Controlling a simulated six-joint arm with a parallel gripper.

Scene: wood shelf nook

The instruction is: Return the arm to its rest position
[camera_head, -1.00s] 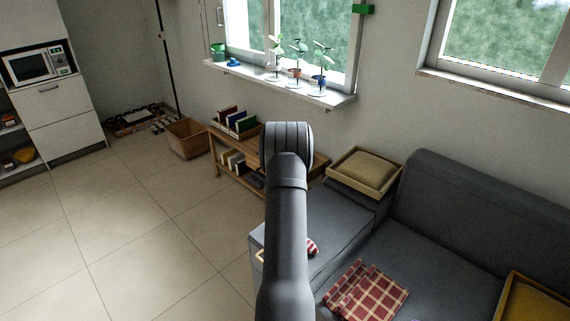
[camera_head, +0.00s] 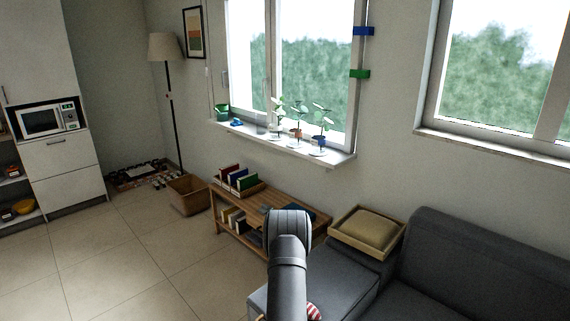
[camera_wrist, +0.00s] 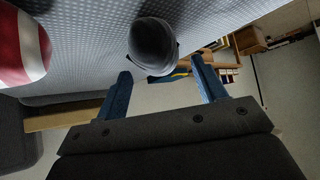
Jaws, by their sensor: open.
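My arm (camera_head: 288,265) rises from the bottom middle of the head view, in front of the grey seat and partly covering the low wooden shelf. My gripper is hidden in the head view. In the wrist view my gripper (camera_wrist: 160,67) shows two blue fingers spread wide apart, with nothing held between them. A dark rounded thing (camera_wrist: 152,42) shows beyond the fingertips against a grey textured surface; I cannot tell what it is. A red and white striped thing (camera_wrist: 32,45) is at the upper left, apart from the fingers.
The grey sofa (camera_head: 455,260) fills the lower right, with a cushion tray (camera_head: 340,237) on it. A low wooden shelf (camera_head: 216,212) with books stands behind my arm. Potted plants stand on the window sill (camera_head: 345,158). Open tiled floor (camera_head: 130,260) lies left.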

